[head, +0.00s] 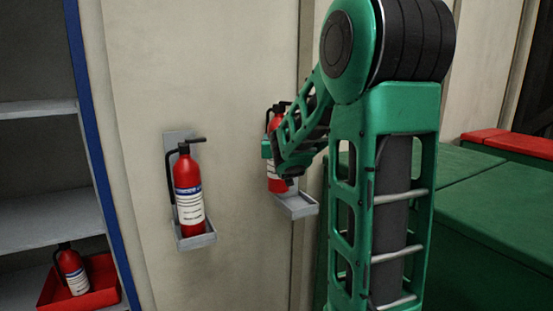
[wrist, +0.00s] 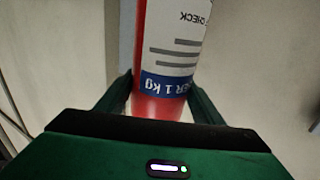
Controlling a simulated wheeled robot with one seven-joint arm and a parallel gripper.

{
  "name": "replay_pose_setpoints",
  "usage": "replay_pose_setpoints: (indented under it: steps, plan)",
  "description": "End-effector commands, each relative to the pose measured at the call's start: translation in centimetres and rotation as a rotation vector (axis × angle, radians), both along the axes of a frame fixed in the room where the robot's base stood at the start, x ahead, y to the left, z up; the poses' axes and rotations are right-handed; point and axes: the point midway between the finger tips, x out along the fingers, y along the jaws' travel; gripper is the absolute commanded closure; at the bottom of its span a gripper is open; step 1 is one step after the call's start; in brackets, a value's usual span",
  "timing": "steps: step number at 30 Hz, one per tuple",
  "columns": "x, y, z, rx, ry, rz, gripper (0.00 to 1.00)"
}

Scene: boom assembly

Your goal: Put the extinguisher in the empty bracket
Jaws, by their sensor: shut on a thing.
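A red extinguisher (head: 275,184) with a white label is upright at the right-hand wall bracket (head: 299,207). Its base is at the left, rear part of the bracket's grey tray; I cannot tell whether it touches. My gripper (head: 272,149) is shut around its body, and the forearm hides part of it. In the wrist view the extinguisher (wrist: 170,60) fills the space between my two fingers (wrist: 162,92), its label upside down. The right bracket's back plate is mostly hidden.
Another extinguisher (head: 188,190) stands in the left bracket (head: 197,240). A third (head: 73,270) sits in a red tray (head: 105,283) on a grey shelf (head: 45,221) at left. Green boxes (head: 490,205) stand at right. The wall between the brackets is clear.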

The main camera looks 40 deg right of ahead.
Motion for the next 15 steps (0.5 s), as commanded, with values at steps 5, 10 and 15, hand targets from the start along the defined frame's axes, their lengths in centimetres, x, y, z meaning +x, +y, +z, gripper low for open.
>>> replay_pose_setpoints:
  steps: [5, 10, 15]
  plan:
    - [-0.2, -2.7, -1.2, -0.005, -0.009, -0.001, 1.00]
    - [-0.5, -5.3, -2.8, -0.004, -0.008, -0.001, 1.00]
    - [-0.7, -7.4, -4.1, -0.005, -0.009, 0.001, 1.00]
